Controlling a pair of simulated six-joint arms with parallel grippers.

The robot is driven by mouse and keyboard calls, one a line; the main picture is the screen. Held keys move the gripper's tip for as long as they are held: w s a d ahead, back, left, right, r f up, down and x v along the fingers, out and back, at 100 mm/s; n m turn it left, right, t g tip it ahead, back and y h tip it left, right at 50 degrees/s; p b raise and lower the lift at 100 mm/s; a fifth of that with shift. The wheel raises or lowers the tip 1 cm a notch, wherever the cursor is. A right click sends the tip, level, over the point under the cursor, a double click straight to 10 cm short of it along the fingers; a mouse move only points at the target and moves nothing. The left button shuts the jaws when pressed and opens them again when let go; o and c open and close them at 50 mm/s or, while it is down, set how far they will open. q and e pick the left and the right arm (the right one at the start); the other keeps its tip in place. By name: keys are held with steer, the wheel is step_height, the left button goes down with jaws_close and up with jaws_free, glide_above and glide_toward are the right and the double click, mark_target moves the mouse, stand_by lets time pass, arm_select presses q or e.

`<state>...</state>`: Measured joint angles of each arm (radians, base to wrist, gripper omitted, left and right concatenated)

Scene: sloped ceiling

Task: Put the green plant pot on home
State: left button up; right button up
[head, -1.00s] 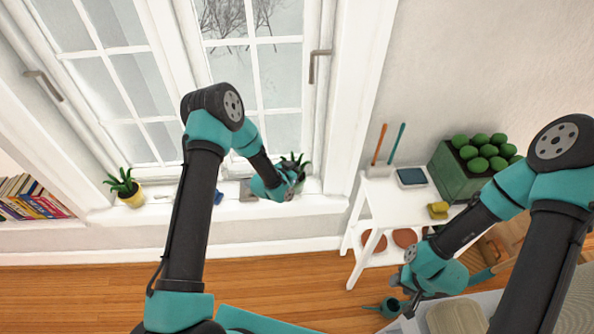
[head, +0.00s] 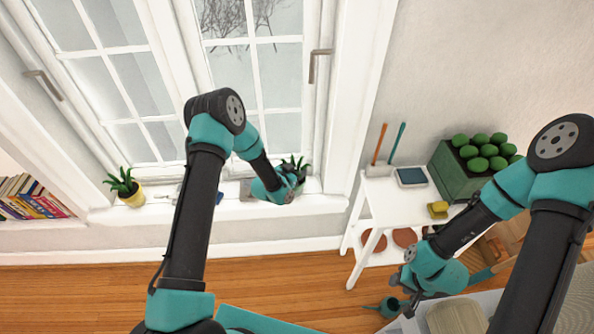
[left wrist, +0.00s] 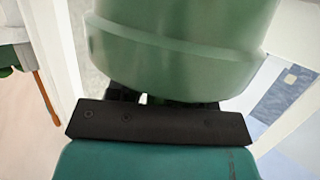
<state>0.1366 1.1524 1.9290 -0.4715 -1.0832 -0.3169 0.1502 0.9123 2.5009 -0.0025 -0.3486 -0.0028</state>
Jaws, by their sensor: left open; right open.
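The green plant pot (left wrist: 180,45) fills the upper middle of the left wrist view, very close to my left gripper (left wrist: 140,97). In the head view only its spiky leaves (head: 299,163) show clearly, on the window sill behind my left gripper (head: 291,183); the pot is mostly hidden there. My left gripper is open at the pot's side; whether its fingers touch the pot cannot be told. My right gripper (head: 404,303) is open and empty at the lower right, far from the pot. No spot labelled home can be made out.
A yellow pot with a plant (head: 128,188) stands on the left of the sill (head: 110,214). A blue-grey patterned patch (left wrist: 285,95) lies right of the green pot in the wrist view. A white table (head: 378,200) stands right of the window; a watering can (head: 388,307) is on the floor.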

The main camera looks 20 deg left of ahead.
arm_select(q)
steer(key=shift+r, duration=0.1)
steer(key=shift+s+a+r, duration=0.1)
steer(key=shift+s, duration=0.05)
steer(key=v, duration=1.1)
steer(key=shift+s, duration=0.3)
steer(key=s+f+n+g, duration=0.1)
steer(key=s+g, duration=0.3)
steer(key=s, duration=0.4)
steer(key=s+d+f+n+g+y, duration=0.1)
steer(key=s+f+n+g, duration=0.1)
steer(key=s, duration=0.6)
steer(key=s+f+n+g+y, duration=0.1)
steer(key=s+f+n+g, duration=0.1)
steer(key=s+n+g, duration=0.2)
steer(key=s+g, duration=0.2)
steer(key=s, duration=0.2)
steer(key=shift+d, duration=0.25)
steer(key=shift+f+y, duration=0.1)
steer(key=shift+y, duration=0.2)
